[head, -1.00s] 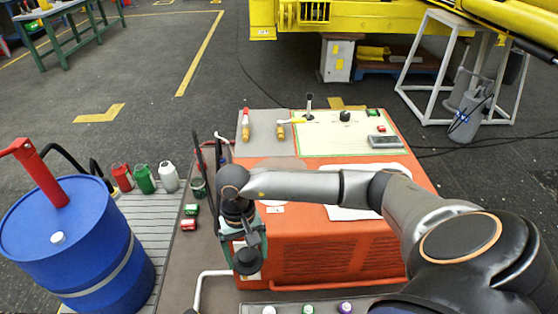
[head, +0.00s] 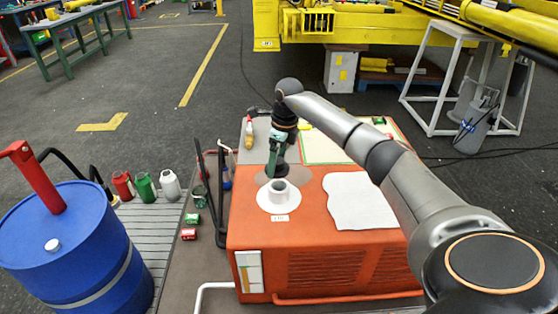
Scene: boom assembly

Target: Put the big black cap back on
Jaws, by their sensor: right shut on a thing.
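The big black cap (head: 279,171) is in my right gripper (head: 277,158), above the orange machine (head: 316,240). The gripper is shut on it; the fingers partly hide it. Just below and nearer the camera, a pale filler neck (head: 279,193) with a dark opening stands on a white round plate on the machine's top. The cap looks just behind and above the neck; I cannot tell the exact gap. My left gripper is not in view.
A blue drum (head: 70,250) with a red pump stands at the left. Red, green and white bottles (head: 145,187) stand beside it. Dark upright levers (head: 200,165) rise left of the machine. A white sheet (head: 358,200) lies on the machine's top at right.

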